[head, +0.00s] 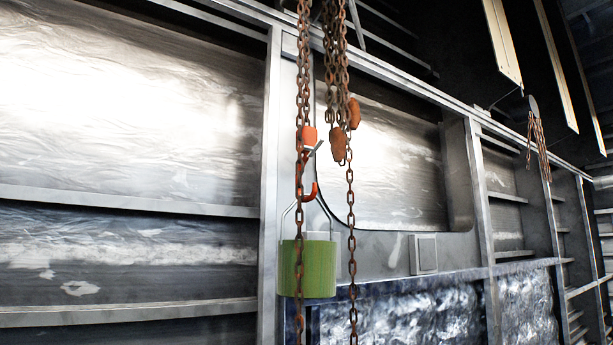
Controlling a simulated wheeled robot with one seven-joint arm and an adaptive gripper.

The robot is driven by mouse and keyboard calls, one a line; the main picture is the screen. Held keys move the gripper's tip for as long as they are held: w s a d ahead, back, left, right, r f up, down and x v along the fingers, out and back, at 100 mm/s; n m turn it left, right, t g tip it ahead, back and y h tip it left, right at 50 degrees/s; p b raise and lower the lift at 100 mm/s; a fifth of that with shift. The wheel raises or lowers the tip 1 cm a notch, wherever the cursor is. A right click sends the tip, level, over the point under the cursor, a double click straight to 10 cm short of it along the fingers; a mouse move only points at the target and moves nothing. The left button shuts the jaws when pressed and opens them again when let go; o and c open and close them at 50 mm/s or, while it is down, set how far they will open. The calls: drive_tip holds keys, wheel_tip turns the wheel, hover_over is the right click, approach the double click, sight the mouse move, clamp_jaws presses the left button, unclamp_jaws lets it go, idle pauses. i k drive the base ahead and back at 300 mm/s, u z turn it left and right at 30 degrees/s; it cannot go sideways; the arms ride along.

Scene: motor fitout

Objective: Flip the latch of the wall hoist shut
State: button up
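The wall hoist's orange hook (312,193) hangs among rusty chains in the middle of the head view, below an orange block (309,136). A small grey latch (315,149) shows at the hook's upper part. It slants up and to the right, and looks swung out from the hook's mouth. A green cylindrical load (318,270) hangs under the hook by a thin wire bail (327,213). The bail's top seems to lie in the hook, but a chain partly covers it. My gripper is not in view.
Rusty chains (351,215) hang in front of and beside the hook, with orange-brown pieces (338,143) among them. Behind is a metal-framed wall with a vertical post (270,150) and a small grey box (423,254). Another chain bundle (537,140) hangs farther right.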

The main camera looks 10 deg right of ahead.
sight(313, 151)
drive_tip(key=z, duration=1.4)
drive_tip(key=k, duration=0.4)
drive_tip(key=u, duration=0.3)
